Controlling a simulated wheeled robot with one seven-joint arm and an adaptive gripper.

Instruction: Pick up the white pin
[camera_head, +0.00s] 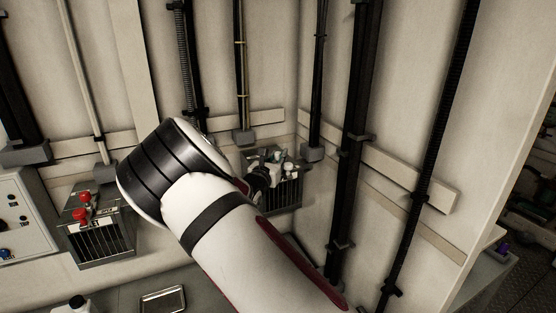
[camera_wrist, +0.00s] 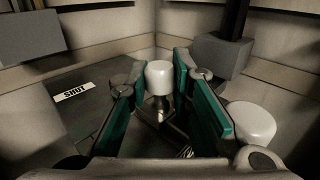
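A white pin (camera_wrist: 158,76) with a rounded white cap stands upright on a grey metal stem in the wrist view. My gripper (camera_wrist: 160,80) has teal pads and is open, with one finger on each side of this pin. Narrow gaps seem to show between the pads and the cap. A second white cap (camera_wrist: 252,122) is at the right, outside the right finger. In the head view my gripper (camera_head: 260,180) is dark and mostly hidden by my arm, at a small vented box (camera_head: 283,194) whose top carries small light-coloured pieces.
A dark plate with a label reading SHOT (camera_wrist: 73,92) lies left of the fingers. Walls and a grey block (camera_wrist: 222,52) stand close behind. In the head view, another vented box (camera_head: 103,238) with red knobs (camera_head: 82,215) is at the left, and dark vertical pipes (camera_head: 355,150) stand at the right.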

